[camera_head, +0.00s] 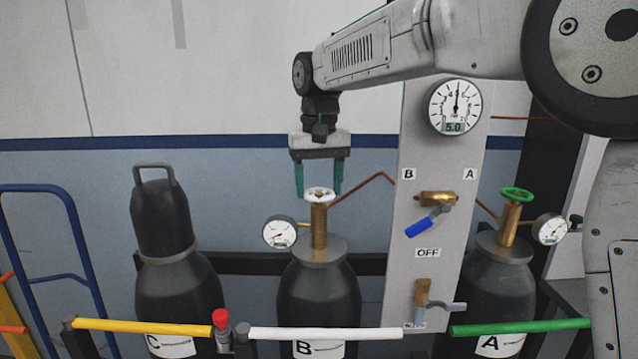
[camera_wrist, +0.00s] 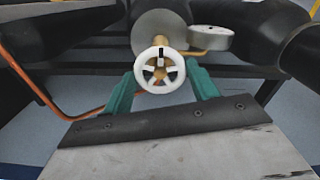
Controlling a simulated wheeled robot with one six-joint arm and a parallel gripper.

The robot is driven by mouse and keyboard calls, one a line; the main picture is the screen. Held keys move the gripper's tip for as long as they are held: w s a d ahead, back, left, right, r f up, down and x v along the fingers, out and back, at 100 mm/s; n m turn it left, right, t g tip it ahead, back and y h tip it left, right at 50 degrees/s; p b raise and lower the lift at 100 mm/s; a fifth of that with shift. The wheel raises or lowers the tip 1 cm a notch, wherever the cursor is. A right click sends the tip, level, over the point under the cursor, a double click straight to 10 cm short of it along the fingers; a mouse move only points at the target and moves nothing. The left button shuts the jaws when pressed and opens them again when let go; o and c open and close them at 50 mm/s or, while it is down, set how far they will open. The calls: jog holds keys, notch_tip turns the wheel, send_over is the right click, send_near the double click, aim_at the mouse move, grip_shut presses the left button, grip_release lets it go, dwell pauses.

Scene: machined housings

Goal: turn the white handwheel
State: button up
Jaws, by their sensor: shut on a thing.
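The white handwheel (camera_head: 319,194) sits on top of the brass valve (camera_head: 319,228) of the dark cylinder labelled B (camera_head: 318,290). In the wrist view the handwheel (camera_wrist: 160,71) shows as a white spoked ring with a dark mark at its top edge. My gripper (camera_head: 319,192) points straight down over it. Its two green fingers are on either side of the rim, and in the wrist view the gripper (camera_wrist: 160,88) is shut on the wheel. Whether both fingertips touch the rim is hard to see.
A gauge (camera_head: 281,232) sticks out left of the valve, and a copper pipe (camera_head: 365,186) runs right to the grey panel (camera_head: 398,280). Capped cylinder C (camera_head: 178,285) stands left; cylinder A (camera_head: 497,280) with a green handwheel (camera_head: 516,195) stands right. A white bar (camera_head: 325,333) crosses in front.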

aim_at(318, 192)
dwell(0.3)
jog(key=o, duration=1)
notch_tip(318, 192, up, 8)
jog(key=shift+f, duration=0.1)
jog(key=shift+s+a, duration=0.1)
jog(key=shift+a, duration=0.05)
